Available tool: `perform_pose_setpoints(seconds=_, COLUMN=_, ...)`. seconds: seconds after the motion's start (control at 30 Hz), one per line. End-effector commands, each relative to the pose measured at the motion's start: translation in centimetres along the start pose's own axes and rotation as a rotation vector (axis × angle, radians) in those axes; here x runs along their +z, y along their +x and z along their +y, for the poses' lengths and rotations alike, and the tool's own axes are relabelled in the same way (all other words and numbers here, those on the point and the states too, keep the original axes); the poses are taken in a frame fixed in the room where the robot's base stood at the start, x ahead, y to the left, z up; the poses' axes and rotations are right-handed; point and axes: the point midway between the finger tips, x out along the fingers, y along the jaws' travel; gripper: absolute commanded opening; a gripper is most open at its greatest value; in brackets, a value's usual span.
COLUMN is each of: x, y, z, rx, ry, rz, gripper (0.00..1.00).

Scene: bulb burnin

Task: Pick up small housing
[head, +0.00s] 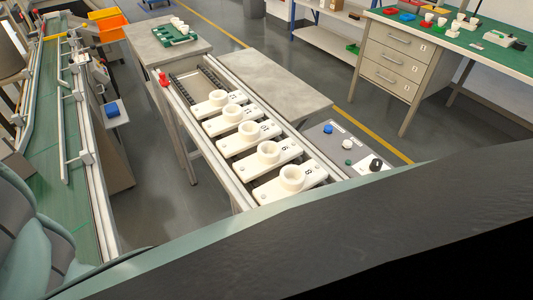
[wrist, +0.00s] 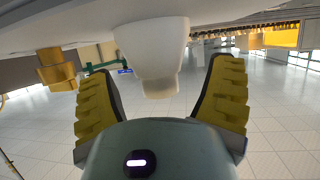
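In the wrist view, my gripper (wrist: 165,66) is open, with one yellow-and-black finger on each side. A smooth white part (wrist: 152,50), wide at one end and narrowing to a short neck, shows between the fingers. There is a gap on both sides of it, and no finger visibly touches it. It looks like a small housing, but I cannot be sure. My gripper is not visible in the head view. Small white parts (head: 180,25) stand on a green tray (head: 170,40) on the grey table at the back. More small white parts (head: 443,21) are on the right bench.
Several white numbered carriers with round cups (head: 268,152) sit along a rail line in the middle. A grey control panel (head: 345,147) is at its right. A green conveyor (head: 65,180) runs at left. A green-topped bench (head: 480,40) stands at right. My dark arm covers the lower right.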

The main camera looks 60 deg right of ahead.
Motion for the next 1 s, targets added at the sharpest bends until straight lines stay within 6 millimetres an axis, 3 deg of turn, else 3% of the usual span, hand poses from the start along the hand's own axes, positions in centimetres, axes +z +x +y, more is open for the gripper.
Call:
perform_pose_setpoints(seconds=0.07, x=0.01, y=0.0, z=-0.04, rx=-0.001, ry=0.0, rz=0.0, gripper=0.72)
perform_pose_setpoints(seconds=0.57, x=0.04, y=-0.02, z=0.0, rx=0.0, ry=0.0, rz=-0.001, gripper=0.2)
perform_pose_setpoints(seconds=1.0, x=-0.14, y=-0.12, z=0.02, rx=0.0, ry=0.0, rz=-0.002, gripper=0.18)
